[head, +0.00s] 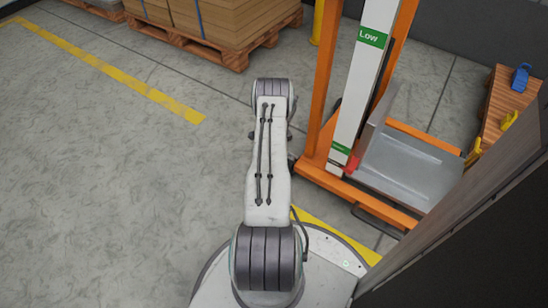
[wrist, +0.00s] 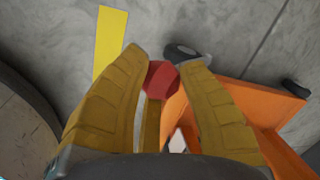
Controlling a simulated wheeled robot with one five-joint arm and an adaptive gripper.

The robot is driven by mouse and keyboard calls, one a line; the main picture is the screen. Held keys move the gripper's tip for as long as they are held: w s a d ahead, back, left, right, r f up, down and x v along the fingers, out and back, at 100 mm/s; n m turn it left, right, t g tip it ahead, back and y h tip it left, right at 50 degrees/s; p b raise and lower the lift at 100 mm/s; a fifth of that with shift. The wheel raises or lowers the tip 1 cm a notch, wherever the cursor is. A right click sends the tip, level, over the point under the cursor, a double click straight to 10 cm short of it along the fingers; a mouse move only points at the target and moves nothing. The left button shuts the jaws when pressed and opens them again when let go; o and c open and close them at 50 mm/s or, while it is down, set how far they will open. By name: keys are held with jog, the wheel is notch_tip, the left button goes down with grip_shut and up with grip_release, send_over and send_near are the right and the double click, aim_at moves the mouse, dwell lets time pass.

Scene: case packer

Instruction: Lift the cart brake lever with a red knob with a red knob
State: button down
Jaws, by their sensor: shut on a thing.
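The red knob (wrist: 161,79) of the cart brake lever shows in the wrist view, between the two yellow fingers of my gripper (wrist: 170,64). The gripper is shut on the knob. The lever below the knob is mostly hidden by the fingers. The orange cart frame (wrist: 245,105) and a dark wheel (wrist: 184,53) lie close beside the right finger. In the head view the orange cart (head: 318,110) stands right of my arm. My gripper and the held knob are hidden there behind the arm.
A red part (head: 352,164) shows low on the cart's white mast (head: 362,90). A grey panel (head: 450,215) stands at right. A pallet of cardboard (head: 235,20) is at the back. A wooden rack (head: 508,105) is at far right. The floor at left is clear.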

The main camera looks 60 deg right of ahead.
jog(key=shift+s+a+f, duration=0.1)
jog(key=shift+s+a, duration=0.05)
jog(key=shift+a, duration=0.05)
jog(key=c, duration=1.1)
grip_release()
jog(key=shift+c, duration=0.2)
jog(key=o, duration=0.4)
jog(key=shift+w, duration=0.2)
jog(key=v, duration=1.2)
